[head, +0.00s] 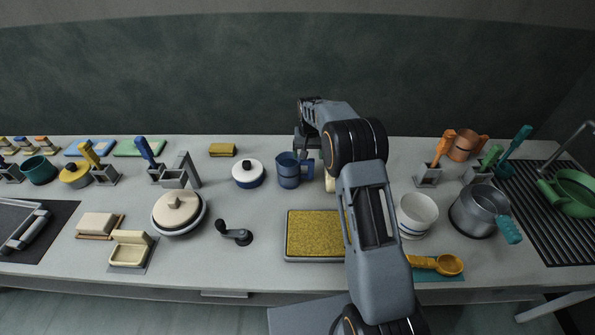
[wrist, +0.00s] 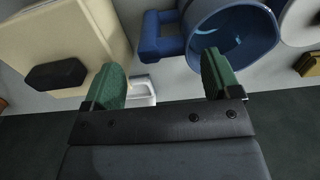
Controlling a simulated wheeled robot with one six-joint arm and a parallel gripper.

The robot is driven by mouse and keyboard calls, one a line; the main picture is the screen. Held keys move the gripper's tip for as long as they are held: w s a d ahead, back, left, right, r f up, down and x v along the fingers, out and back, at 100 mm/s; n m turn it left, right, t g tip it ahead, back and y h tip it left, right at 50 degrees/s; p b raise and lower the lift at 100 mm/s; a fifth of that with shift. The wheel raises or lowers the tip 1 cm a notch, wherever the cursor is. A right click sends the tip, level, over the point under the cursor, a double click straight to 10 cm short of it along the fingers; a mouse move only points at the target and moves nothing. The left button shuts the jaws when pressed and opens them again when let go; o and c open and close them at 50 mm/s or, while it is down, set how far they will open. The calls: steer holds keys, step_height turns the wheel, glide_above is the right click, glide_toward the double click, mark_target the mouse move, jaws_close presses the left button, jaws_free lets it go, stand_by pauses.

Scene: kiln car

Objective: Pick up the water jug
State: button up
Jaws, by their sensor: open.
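A blue jug (head: 289,174) with a side handle, which I take for the water jug, stands upright on the counter near the middle in the head view. In the wrist view the jug (wrist: 232,38) shows its open rim at upper right, and its blue handle (wrist: 160,38) lies ahead of the gap between my fingers. My gripper (wrist: 163,76) is open with nothing between its green fingertips and appears apart from the handle. In the head view my gripper (head: 306,142) is just behind the jug, partly hidden by my arm.
A cream object (wrist: 65,40) with a dark knob is close on the handle side. A yellow-topped tray (head: 285,235) lies in front. A white bowl (head: 417,215) stands at right.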

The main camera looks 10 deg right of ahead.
mark_target(308, 160)
steer(key=shift+w+f+p, duration=0.1)
steer(key=shift+f+p, duration=0.6)
steer(key=shift+f, duration=1.7)
steer(key=shift+r, duration=0.1)
jaws_close()
